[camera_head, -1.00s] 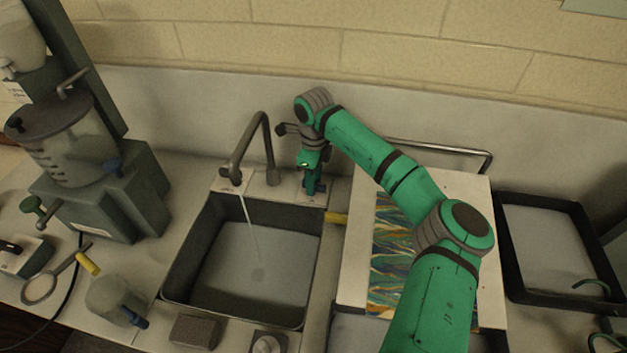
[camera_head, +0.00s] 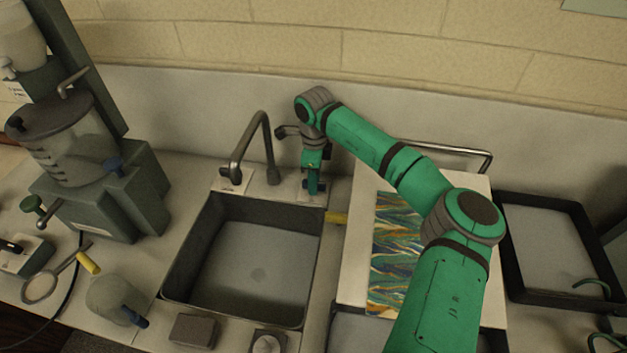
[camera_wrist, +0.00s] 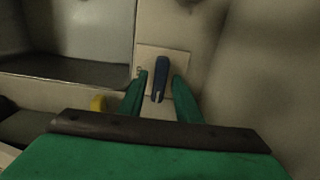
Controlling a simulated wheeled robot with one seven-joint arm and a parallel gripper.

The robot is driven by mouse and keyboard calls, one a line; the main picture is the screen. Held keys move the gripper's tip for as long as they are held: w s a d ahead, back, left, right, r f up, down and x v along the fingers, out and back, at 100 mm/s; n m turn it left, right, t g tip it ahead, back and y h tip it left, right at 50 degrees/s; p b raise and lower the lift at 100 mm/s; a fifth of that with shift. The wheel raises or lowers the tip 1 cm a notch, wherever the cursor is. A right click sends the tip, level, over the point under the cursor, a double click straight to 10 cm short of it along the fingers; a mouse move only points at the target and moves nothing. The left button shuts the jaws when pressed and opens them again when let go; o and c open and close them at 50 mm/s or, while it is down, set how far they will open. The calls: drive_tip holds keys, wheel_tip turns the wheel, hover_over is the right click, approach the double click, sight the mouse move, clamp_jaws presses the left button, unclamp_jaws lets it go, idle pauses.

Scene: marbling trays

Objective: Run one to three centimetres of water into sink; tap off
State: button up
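The sink (camera_head: 190,240) is a dark-walled basin. Its grey bottom and round drain spot show, but I cannot tell the water depth. The tap spout (camera_head: 240,150) arches over its back edge, with no stream falling from it. A blue tap lever (camera_wrist: 161,72) stands on a pale plate in the wrist view. My gripper (camera_wrist: 160,80) is open, with one green finger on each side of the lever and a gap visible on both sides. In the head view my gripper (camera_head: 313,182) points down behind the sink's back right corner.
A yellow-handled item (camera_head: 337,217) lies at the sink's right edge. A marbled sheet (camera_head: 392,240) on a pale board is to the right, partly behind my arm. A black-rimmed tray (camera_head: 507,250) is farther right. A grey block (camera_head: 194,331) sits in front of the sink.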

idle(0.3)
wheel_tip(320, 180, up, 11)
drive_tip(key=shift+f, duration=0.15)
idle(0.4)
idle(0.8)
drive_tip(key=shift+w, duration=0.1)
